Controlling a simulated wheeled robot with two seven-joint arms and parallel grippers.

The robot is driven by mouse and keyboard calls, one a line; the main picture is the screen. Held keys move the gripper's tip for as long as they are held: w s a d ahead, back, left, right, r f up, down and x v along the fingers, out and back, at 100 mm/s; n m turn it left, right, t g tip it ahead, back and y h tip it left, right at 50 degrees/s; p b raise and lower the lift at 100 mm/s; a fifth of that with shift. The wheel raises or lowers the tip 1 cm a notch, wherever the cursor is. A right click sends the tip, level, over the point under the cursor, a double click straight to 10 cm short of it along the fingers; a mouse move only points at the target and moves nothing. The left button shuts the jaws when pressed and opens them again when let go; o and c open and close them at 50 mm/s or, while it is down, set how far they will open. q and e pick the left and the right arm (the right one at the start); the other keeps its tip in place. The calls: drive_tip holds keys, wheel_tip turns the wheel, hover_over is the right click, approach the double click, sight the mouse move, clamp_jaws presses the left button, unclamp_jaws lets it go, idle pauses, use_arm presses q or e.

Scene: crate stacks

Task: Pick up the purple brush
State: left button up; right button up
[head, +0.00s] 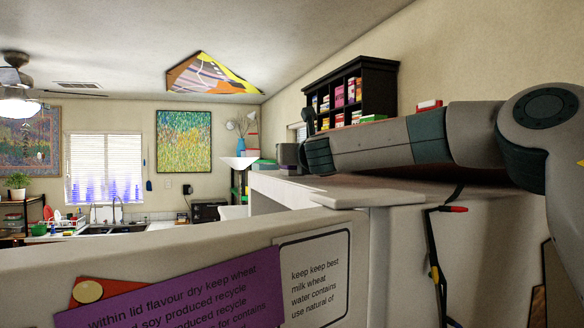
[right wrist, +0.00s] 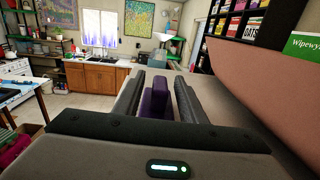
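The purple brush (right wrist: 159,101) shows in the right wrist view as a narrow purple block between the two dark fingers of my right gripper (right wrist: 166,96). The fingers stand apart with the purple block filling much of the space between them. I cannot tell whether both fingers press on it. In the head view my right arm comes in from the right, above a pale cabinet-like top (head: 290,184). Its fingers and the brush cannot be made out clearly there. My left gripper is not in view.
A pale wall-like panel (head: 200,250) with purple and white labels fills the head view's lower part. A dark shelf (head: 381,88) with boxes hangs on the right wall. A brown slanted surface (right wrist: 265,90) lies close on the wrist view's right. A sink counter (right wrist: 98,64) stands far back.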

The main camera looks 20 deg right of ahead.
clamp_jaws()
drive_tip(key=shift+r, duration=0.1)
drive_tip(key=shift+r, duration=4.9)
